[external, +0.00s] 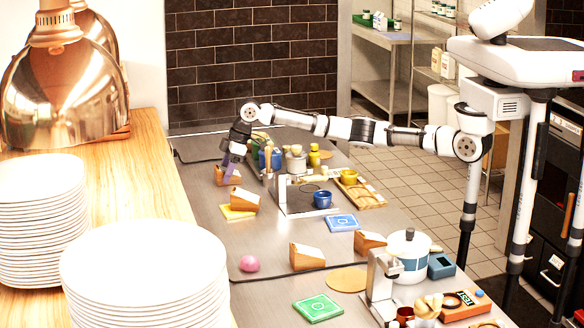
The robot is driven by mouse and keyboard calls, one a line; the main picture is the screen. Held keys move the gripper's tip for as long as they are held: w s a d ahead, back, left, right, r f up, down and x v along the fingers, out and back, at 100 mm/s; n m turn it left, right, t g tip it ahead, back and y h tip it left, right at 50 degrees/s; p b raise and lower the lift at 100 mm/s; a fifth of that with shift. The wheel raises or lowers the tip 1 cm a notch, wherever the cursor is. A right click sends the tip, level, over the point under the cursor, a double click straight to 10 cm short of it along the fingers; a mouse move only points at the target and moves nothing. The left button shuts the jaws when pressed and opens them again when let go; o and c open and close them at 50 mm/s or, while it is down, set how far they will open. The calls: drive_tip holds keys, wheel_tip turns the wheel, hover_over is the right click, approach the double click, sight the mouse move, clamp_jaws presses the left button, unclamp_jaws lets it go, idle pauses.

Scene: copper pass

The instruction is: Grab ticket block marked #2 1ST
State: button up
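Several wooden wedge blocks with pale faces stand on the steel counter (215,212). One block (222,176) is at the far left, one (245,200) is nearer on a yellow mat, one (307,257) is at front centre, and one (370,242) is right of it. No marking on them is legible, so I cannot tell which is #2 1ST. My gripper (231,173) points down at the far-left block, overlapping it in the picture. Whether it touches or grips the block, and its finger opening, cannot be made out.
Right of my gripper stand a blue container (270,158) and several jars. A blue cup (322,199), blue card (342,223), pink ball (249,263) and white pot (409,250) are nearer. Plate stacks (145,275) line the wooden ledge at left.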

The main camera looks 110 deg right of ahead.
drive_tip(key=c, duration=0.7)
wheel_tip(320, 180, up, 20)
drive_tip(key=shift+r+p, duration=0.1)
drive_tip(key=shift+p, duration=0.7)
